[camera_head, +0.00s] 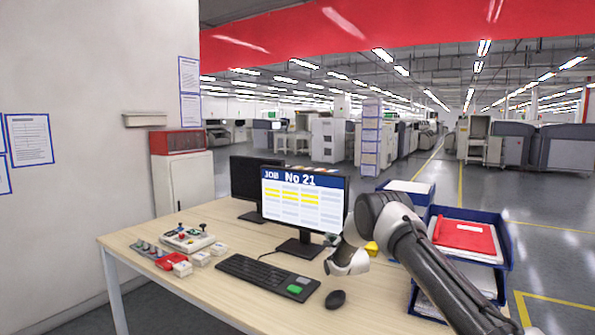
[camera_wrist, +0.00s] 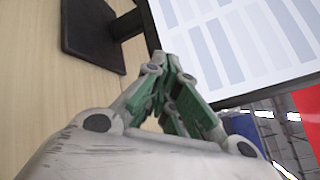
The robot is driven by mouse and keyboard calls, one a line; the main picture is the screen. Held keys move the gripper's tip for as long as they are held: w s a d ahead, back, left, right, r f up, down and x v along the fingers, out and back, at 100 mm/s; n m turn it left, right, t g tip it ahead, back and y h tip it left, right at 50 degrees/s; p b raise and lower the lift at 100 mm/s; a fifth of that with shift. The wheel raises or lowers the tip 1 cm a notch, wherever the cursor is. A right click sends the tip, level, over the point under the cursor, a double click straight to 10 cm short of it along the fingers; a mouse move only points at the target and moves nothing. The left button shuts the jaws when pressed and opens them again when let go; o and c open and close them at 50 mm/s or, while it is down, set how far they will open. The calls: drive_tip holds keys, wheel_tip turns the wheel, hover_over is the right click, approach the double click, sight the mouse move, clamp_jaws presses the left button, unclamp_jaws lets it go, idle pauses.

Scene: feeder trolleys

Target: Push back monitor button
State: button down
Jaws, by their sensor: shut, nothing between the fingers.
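The lit monitor (camera_head: 303,203) stands on the table and shows "JOB No 21"; its screen also fills the upper right of the wrist view (camera_wrist: 235,40). A dark monitor (camera_head: 250,183) stands behind it to the left. No monitor button shows in either view. My gripper (camera_head: 332,241) is at the lit monitor's lower right corner, partly hidden by my wrist. In the wrist view my gripper (camera_wrist: 166,62) has its green-sided fingers together and empty, close to the screen's lower edge. I cannot tell whether they touch it.
The monitor stand (camera_wrist: 92,38) is beyond the fingers. A keyboard (camera_head: 268,277) and mouse (camera_head: 335,299) lie in front. Blue paper trays (camera_head: 507,262) stand at the right, close to my arm. A control box (camera_head: 187,239) and small switches are at the left.

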drive_tip(key=shift+w, duration=0.1)
drive_tip(key=shift+w+d, duration=0.25)
drive_tip(key=shift+w+d, duration=0.1)
drive_tip(key=shift+w, duration=0.05)
idle(0.4)
drive_tip(key=shift+s+a, duration=0.35)
drive_tip(key=shift+s, duration=0.15)
drive_tip(key=s+a, duration=0.3)
drive_tip(key=s, duration=0.2)
drive_tip(key=shift+a, duration=0.3)
idle(0.3)
